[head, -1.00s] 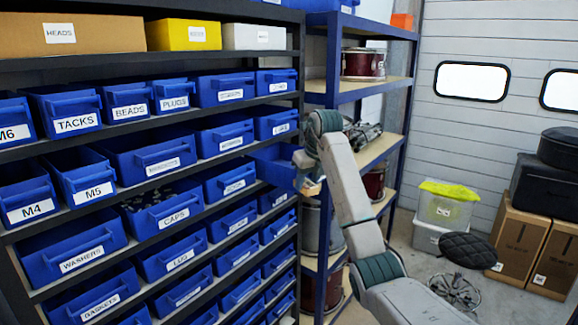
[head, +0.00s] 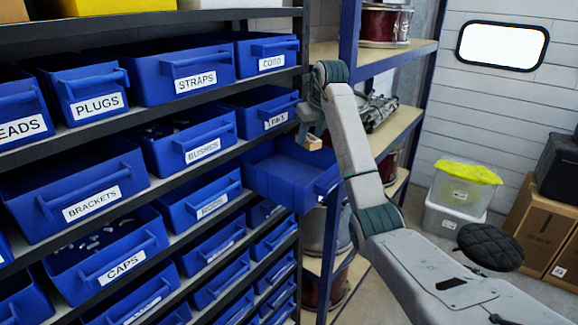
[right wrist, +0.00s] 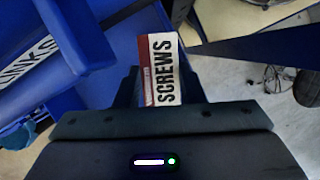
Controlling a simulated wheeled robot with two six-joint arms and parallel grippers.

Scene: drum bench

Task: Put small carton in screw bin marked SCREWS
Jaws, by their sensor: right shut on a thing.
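In the head view a bit of the carton (head: 313,143) shows below my right wrist, just beyond the far rim of a pulled-out blue bin (head: 285,172). That bin looks empty and sticks out from the shelf; its front is partly behind my arm and I cannot read its label. No bin marked SCREWS is readable. My left gripper is not in view.
Blue bins fill the rack at left, among them STRAPS (head: 190,75), PLUGS (head: 95,95) and CAPS (head: 120,250). A blue-posted shelf (head: 400,60) with drums stands close behind my right arm. Grey boxes (head: 455,205) stand on the floor at right.

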